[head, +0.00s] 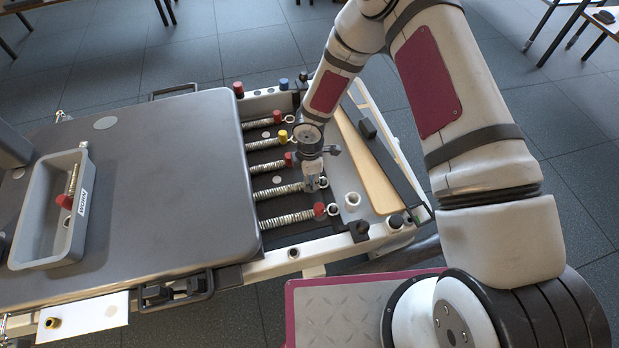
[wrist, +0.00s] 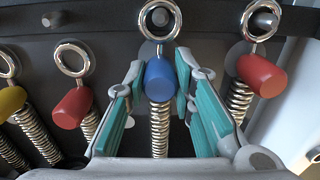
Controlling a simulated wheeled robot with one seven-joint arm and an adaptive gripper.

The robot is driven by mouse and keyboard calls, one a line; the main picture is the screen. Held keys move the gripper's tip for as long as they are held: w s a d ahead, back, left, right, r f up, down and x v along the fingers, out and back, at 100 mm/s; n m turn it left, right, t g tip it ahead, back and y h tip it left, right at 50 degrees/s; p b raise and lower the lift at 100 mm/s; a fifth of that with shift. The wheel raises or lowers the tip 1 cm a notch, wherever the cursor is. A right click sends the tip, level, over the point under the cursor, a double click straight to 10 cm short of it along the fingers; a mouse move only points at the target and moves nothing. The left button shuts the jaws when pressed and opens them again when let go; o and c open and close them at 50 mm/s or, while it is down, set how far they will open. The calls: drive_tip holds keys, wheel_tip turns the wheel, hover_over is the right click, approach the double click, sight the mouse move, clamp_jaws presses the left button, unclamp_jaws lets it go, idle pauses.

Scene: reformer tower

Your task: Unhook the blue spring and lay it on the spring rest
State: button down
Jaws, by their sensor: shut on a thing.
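The blue spring's knob (wrist: 159,80) is between the teal fingers of my gripper (wrist: 159,88) in the wrist view, and the gripper is shut on it. Its metal ring (wrist: 143,22) is around a peg on the dark bar (wrist: 105,22), and its coil (wrist: 160,130) runs down between the fingers. In the head view my gripper (head: 314,184) hides the blue knob; only the coil (head: 280,190) shows. A grey tray (head: 30,245) with lettering on its wall lies at the left on the carriage; I cannot tell whether it is the spring rest.
A red-knobbed spring (wrist: 262,76) is close on the right, another (wrist: 73,107) on the left, then a yellow one (wrist: 11,102). A spring with a red knob (head: 66,201) lies in the tray. The carriage top (head: 165,170) is mostly clear.

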drive_tip(key=shift+r, duration=0.15)
drive_tip(key=shift+d+r+p, duration=0.15)
drive_tip(key=shift+r+p, duration=0.5)
drive_tip(key=shift+r, duration=0.2)
drive_tip(key=shift+d+r+p, duration=0.1)
drive_tip(key=shift+r+p, duration=0.55)
drive_tip(key=shift+r, duration=0.2)
drive_tip(key=shift+a, duration=0.15)
drive_tip(key=shift+s+a+b, duration=0.2)
drive_tip(key=shift+a+b, duration=0.05)
drive_tip(key=shift+a, duration=0.7)
drive_tip(key=shift+s+a+b, duration=0.15)
drive_tip(key=shift+a+b, duration=0.1)
drive_tip(key=shift+a, duration=0.7)
drive_tip(key=shift+f, duration=0.15)
drive_tip(key=shift+f+b, duration=0.25)
drive_tip(key=shift+b, duration=0.15)
